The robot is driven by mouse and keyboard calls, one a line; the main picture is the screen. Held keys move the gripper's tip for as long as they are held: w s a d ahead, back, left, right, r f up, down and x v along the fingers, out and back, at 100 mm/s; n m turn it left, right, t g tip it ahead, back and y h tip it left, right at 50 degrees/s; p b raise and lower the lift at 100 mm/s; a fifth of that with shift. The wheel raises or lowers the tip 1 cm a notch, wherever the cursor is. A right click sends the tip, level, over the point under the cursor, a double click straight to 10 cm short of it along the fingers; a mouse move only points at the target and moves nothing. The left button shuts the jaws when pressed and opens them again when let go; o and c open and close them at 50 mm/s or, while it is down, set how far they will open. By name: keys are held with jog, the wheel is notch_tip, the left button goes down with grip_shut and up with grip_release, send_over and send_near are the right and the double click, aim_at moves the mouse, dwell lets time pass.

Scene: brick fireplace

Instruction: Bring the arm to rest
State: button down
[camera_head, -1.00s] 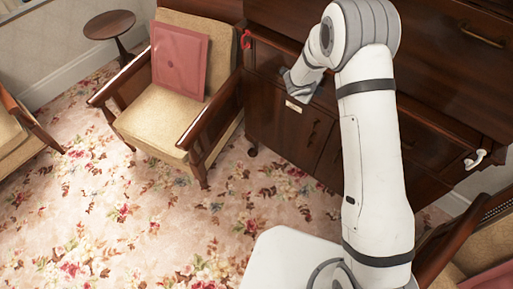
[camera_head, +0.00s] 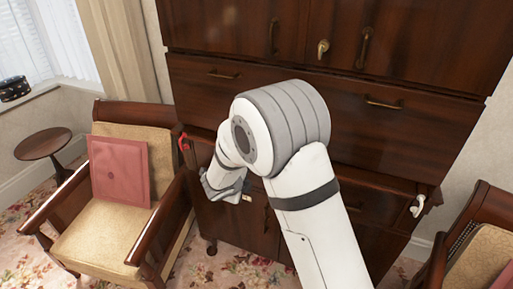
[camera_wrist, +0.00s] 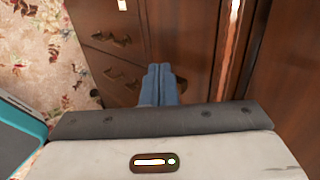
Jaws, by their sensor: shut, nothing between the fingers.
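My gripper shows in the wrist view (camera_wrist: 160,72) with its two blue-grey fingers together and nothing between them. It points toward the dark wooden cabinet (camera_wrist: 190,30), whose lower doors and handles lie beyond the fingertips. In the head view my white and grey arm stands bent in front of the cabinet (camera_head: 220,98). The gripper end (camera_head: 225,190) is low at the left of the arm, close to the cabinet's lower front. Whether it touches the cabinet cannot be told. The fingertips are hard to make out in the head view.
An armchair (camera_head: 95,245) with a pink cushion (camera_head: 120,170) stands left of the cabinet. A small round table (camera_head: 43,145) is behind it. Another chair (camera_head: 480,215) is at the right. A red item (camera_head: 185,148) and a white item (camera_head: 418,206) are at the cabinet's edges.

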jog(key=s+d+r+m+g+h, duration=0.1)
jog(key=s+d+r+m, duration=0.2)
jog(key=d+r+m, duration=0.35)
jog(key=s+d+r+m+g, duration=0.2)
jog(key=s+d+r+m, duration=0.15)
jog(key=d+m, duration=0.5)
jog(key=s+d+r+m+g+h, duration=0.1)
jog(key=s+d+r+m, duration=0.35)
jog(key=m, duration=0.55)
jog(key=s+d+r+m+y, duration=0.2)
jog(key=s+m, duration=0.7)
jog(key=m, duration=0.3)
jog(key=s+d+r+m+g+y, duration=0.1)
jog(key=s+d+r+m+y, duration=0.1)
jog(key=s+m, duration=0.7)
jog(key=shift+d+m+g+y, duration=0.3)
jog(key=shift+d+m+y, duration=0.2)
jog(key=shift+m, duration=1.6)
jog(key=shift+a, duration=0.1)
